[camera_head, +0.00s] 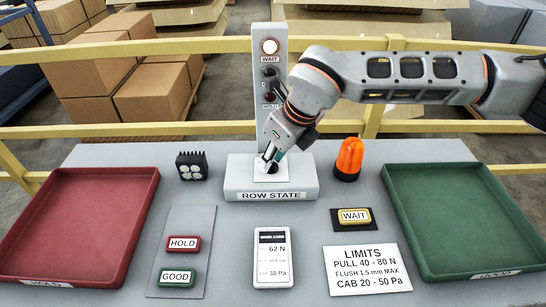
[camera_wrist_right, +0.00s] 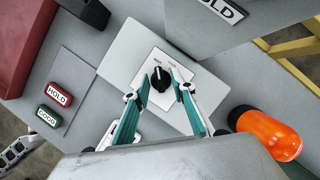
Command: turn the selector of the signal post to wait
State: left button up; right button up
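The signal post (camera_head: 265,127) stands at the back middle of the table on a grey base marked ROW STATE (camera_head: 300,188). Its top lamp (camera_head: 270,46), above a WAIT label, looks white and bright; lower lamps are partly hidden by my right arm. What looks like part of my left gripper (camera_wrist_right: 17,152) shows at the wrist view's left edge.
An orange beacon (camera_head: 349,158) stands close right of the base and a black lamp block (camera_head: 192,166) to its left. HOLD (camera_head: 183,244), GOOD (camera_head: 177,277) and WAIT (camera_head: 354,216) tags lie in front. Red (camera_head: 148,205) and green (camera_head: 398,235) trays flank the table.

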jog(key=v, duration=1.2)
jog(key=shift+a, duration=0.1)
